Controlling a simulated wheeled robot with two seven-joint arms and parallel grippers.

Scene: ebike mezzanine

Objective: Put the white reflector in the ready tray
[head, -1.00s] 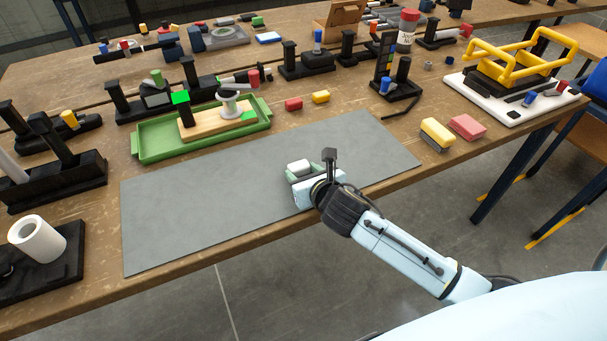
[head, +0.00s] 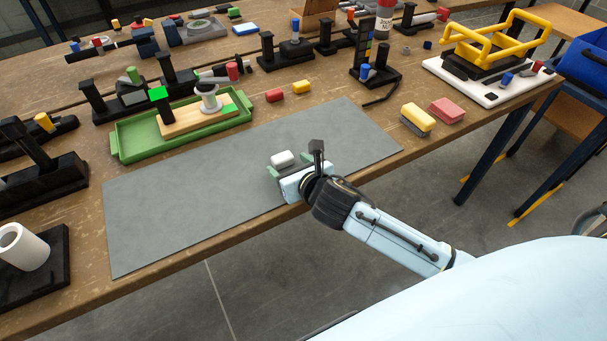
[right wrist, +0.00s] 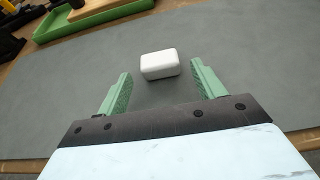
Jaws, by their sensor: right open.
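The white reflector (head: 283,158) is a small rounded white block lying on the grey mat (head: 180,214). In the right wrist view the reflector (right wrist: 160,65) lies just ahead of the fingertips, roughly centred between their lines. My right gripper (head: 284,168) is open and empty, low over the mat; its green fingers also show in the right wrist view (right wrist: 160,82). The green tray (head: 130,154), which looks like the ready tray, stands behind the mat to the left, holding a wooden board (head: 190,125) with fittings. My left gripper is out of view.
The mat between gripper and tray is clear.

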